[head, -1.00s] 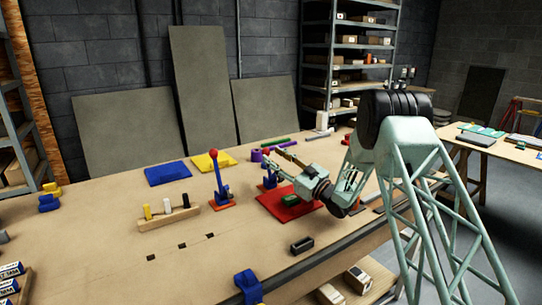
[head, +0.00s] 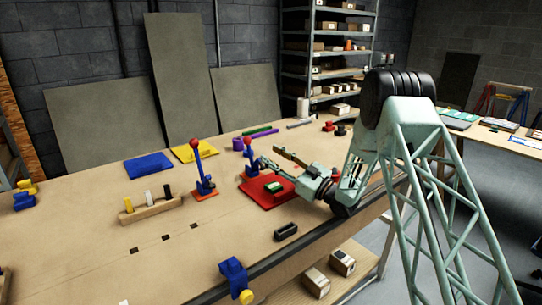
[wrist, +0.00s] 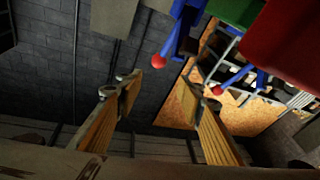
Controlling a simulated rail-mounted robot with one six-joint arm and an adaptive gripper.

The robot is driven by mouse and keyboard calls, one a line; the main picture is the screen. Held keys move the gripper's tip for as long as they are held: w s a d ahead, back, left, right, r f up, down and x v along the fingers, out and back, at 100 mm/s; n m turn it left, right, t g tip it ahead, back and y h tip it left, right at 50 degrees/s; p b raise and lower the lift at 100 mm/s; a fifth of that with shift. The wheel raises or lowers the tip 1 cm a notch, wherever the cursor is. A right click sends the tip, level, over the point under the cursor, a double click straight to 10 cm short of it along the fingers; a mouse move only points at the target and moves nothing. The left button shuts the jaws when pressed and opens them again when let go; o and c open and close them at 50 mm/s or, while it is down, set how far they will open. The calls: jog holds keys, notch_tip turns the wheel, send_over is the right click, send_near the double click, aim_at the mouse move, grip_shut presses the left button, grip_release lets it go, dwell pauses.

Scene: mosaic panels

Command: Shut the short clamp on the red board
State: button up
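The red board (head: 254,192) lies on the bench with a green block (head: 276,187) on it. The short clamp (head: 250,163) is blue with a red ball on its handle and stands at the board's back left; its handle looks upright. In the wrist view, the red board (wrist: 290,45) and green block (wrist: 236,10) are at top right. A near blue clamp handle ends in a red ball (wrist: 158,60), seemingly the short clamp's. My gripper (head: 270,157) is open and empty, just right of that clamp in the head view. Its fingers (wrist: 160,108) are wide apart in the wrist view.
A taller blue clamp (head: 204,186) on an orange base stands to the left. A wooden peg holder (head: 150,212), a blue panel (head: 148,166), a yellow panel (head: 196,151) and a dark block (head: 286,232) surround the area.

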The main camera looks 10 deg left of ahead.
jog(key=shift+w+r, duration=0.1)
jog(key=w+d+r+m+t+h, duration=0.2)
jog(key=d+r+m+t+h, duration=0.25)
jog(key=d+r+h, duration=0.7)
jog(key=s+d+r+m+g+h, duration=0.1)
jog(key=s+d+r+m+h, duration=0.1)
jog(key=s+d+r, duration=0.55)
jog(key=s+d+r+m+g+h, duration=0.1)
jog(key=s+d+r+m+h, duration=0.25)
jog(key=s+d, duration=0.55)
jog(key=s+d+m+g, duration=0.1)
jog(key=s+d, duration=0.3)
jog(key=s, duration=0.2)
jog(key=s+d+g, duration=0.1)
jog(key=s+d, duration=0.2)
jog(key=s, duration=0.3)
jog(key=s+d+f+m+g, duration=0.1)
jog(key=s+f+g, duration=0.1)
jog(key=s, duration=1.3)
jog(key=s+f+m+g, duration=0.1)
jog(key=s+f+g, duration=0.1)
jog(key=s, duration=1.2)
jog(key=s+d+f+m+g+h, duration=0.1)
jog(key=s+f+m+g, duration=0.1)
jog(key=s, duration=1.3)
jog(key=shift+s+d+f, duration=0.35)
